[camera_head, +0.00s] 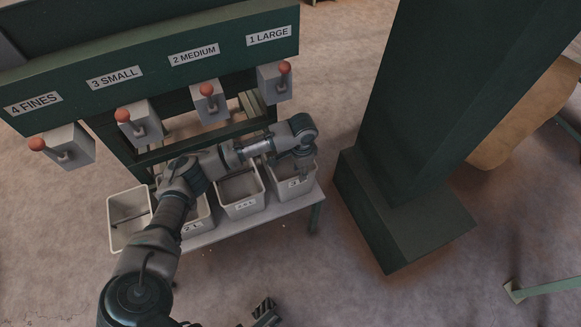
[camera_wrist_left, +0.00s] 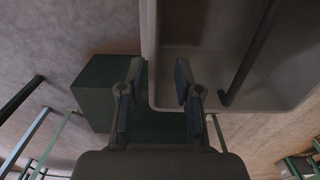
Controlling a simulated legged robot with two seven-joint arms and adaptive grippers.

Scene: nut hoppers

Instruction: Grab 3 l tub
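A white open tub (camera_head: 281,188) stands at the right end of the low bench. Its small front label seems to show a 3 but is hard to read. My left gripper (camera_head: 304,170) is over this tub, at its right side. In the left wrist view the left gripper (camera_wrist_left: 158,88) is open, with a finger on each side of the tub's wall (camera_wrist_left: 149,50). I cannot tell whether the fingers touch the wall. My right gripper (camera_head: 265,312) shows only in part at the bottom edge.
More white tubs stand leftward: one (camera_head: 240,209) beside it, one partly behind my left arm, and one at the far left (camera_head: 118,232). Hoppers with red-knobbed levers (camera_head: 284,68) hang above the bench (camera_head: 262,216). A green column (camera_head: 405,190) stands to the right.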

